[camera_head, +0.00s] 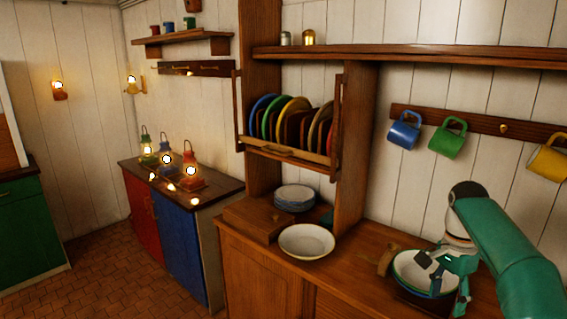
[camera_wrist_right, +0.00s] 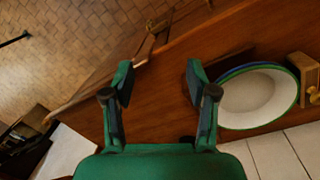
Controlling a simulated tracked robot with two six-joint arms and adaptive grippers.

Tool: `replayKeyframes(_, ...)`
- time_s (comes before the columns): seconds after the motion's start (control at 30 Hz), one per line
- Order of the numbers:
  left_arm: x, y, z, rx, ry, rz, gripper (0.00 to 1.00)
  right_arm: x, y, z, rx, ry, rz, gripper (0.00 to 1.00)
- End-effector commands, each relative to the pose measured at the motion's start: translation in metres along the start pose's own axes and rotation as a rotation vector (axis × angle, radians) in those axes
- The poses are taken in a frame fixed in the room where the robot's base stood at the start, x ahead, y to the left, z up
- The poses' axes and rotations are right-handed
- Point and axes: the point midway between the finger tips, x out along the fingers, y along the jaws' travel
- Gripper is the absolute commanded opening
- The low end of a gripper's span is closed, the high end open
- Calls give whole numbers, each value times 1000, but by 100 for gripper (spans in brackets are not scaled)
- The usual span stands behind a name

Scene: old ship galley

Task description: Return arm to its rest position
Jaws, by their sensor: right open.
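My right arm (camera_head: 510,250) is green and comes in from the right in the head view. Its gripper (camera_head: 442,268) is in front of the stacked bowls (camera_head: 405,262) on the counter. In the right wrist view the two fingers of the right gripper (camera_wrist_right: 160,85) stand wide apart with nothing between them. The stacked bowls, white inside with a green rim, show beside the right finger in that view (camera_wrist_right: 258,97). My left gripper is not in view.
A wooden counter (camera_head: 350,265) holds a white bowl (camera_head: 306,241), a plate stack (camera_head: 295,196) and a wooden box (camera_head: 256,217). A plate rack (camera_head: 285,155) hangs above. Blue (camera_head: 404,131), green (camera_head: 447,138) and yellow (camera_head: 549,160) mugs hang on the wall. Lit lanterns (camera_head: 167,157) stand on a cabinet.

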Motion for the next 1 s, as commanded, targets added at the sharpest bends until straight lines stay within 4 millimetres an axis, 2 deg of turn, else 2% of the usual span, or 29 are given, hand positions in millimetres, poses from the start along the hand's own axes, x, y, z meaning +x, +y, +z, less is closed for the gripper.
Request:
replayKeyframes(0.03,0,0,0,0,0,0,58,14,0,6,-16,-19,37,58)
replayKeyframes(0.27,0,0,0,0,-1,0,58,77,-2,34,-100,-89,145,58)
replayKeyframes(0.37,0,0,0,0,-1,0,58,114,-3,51,-160,-125,181,58)
replayKeyframes(0.47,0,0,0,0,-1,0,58,160,-1,76,-246,-172,207,58)
replayKeyframes(0.57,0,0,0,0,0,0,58,218,8,111,-361,-237,216,58)
replayKeyframes(0.6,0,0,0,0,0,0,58,241,15,127,-409,-264,212,58)
replayKeyframes(0.7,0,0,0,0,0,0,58,292,37,168,-523,-330,187,58)
replayKeyframes(0.8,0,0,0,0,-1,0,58,334,67,210,-629,-387,140,58)
replayKeyframes(0.9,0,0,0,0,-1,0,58,366,102,250,-727,-427,76,58)
replayKeyframes(1.0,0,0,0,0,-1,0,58,387,137,283,-820,-436,-5,58)
